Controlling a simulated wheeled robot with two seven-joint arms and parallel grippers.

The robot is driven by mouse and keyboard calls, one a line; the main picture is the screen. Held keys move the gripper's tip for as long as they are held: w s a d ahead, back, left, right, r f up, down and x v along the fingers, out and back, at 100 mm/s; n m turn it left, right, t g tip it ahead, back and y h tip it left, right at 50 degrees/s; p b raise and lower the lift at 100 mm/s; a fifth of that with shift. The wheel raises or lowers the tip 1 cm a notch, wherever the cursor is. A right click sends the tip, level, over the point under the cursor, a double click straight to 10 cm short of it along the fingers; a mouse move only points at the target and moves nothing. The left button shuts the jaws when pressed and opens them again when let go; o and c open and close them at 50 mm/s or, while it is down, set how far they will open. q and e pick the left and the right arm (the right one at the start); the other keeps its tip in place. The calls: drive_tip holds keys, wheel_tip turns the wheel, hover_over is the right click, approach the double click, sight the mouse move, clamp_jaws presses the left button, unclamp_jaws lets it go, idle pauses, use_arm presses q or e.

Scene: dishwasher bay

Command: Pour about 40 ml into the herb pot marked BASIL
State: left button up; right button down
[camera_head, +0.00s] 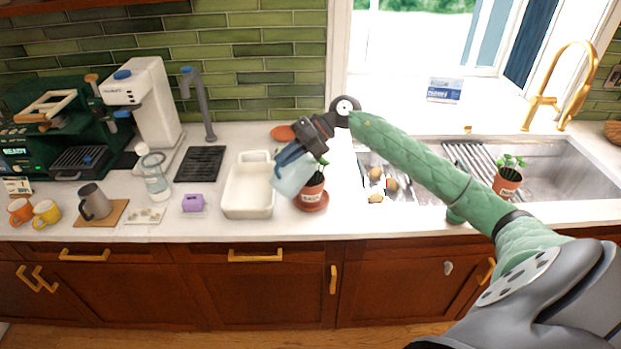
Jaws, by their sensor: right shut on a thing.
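My right gripper (312,138) is shut on a pale blue jug (292,172) above the counter. The jug is tilted and partly hides a terracotta herb pot (312,192) with a green plant. This pot stands on a terracotta saucer (313,206) and has a white label too small to read surely. A second terracotta pot (507,183) with a small plant and a label stands at the sink on the right. I cannot tell whether liquid is leaving the jug. My left gripper is not in view.
A white rectangular basin (247,197) stands close left of the jug. A purple box (193,203), a glass carafe (155,178) and a grey mug (94,202) are further left. The counter's front strip is mostly clear.

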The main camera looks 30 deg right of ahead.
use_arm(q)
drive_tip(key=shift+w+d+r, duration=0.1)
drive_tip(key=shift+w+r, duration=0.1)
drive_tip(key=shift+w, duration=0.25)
use_arm(e)
drive_tip(key=shift+w+d+y, duration=0.2)
drive_tip(key=shift+d+y, duration=0.5)
drive_tip(key=shift+w+d+m+y, duration=0.1)
drive_tip(key=shift+d+m+y, duration=0.2)
drive_tip(key=shift+r, duration=0.1)
drive_tip(key=shift+a, duration=0.1)
drive_tip(key=shift+s+a, duration=0.2)
drive_tip(key=shift+a, duration=0.3)
drive_tip(key=shift+a+r, duration=0.1)
drive_tip(key=shift+a, duration=0.05)
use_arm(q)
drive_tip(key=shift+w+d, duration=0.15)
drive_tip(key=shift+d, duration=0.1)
use_arm(e)
drive_tip(key=shift+a, duration=0.1)
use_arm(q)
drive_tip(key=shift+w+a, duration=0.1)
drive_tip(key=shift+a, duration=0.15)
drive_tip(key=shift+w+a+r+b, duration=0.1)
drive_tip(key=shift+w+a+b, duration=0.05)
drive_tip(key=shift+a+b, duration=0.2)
use_arm(e)
drive_tip(key=shift+r+y, duration=0.1)
drive_tip(key=shift+y, duration=0.2)
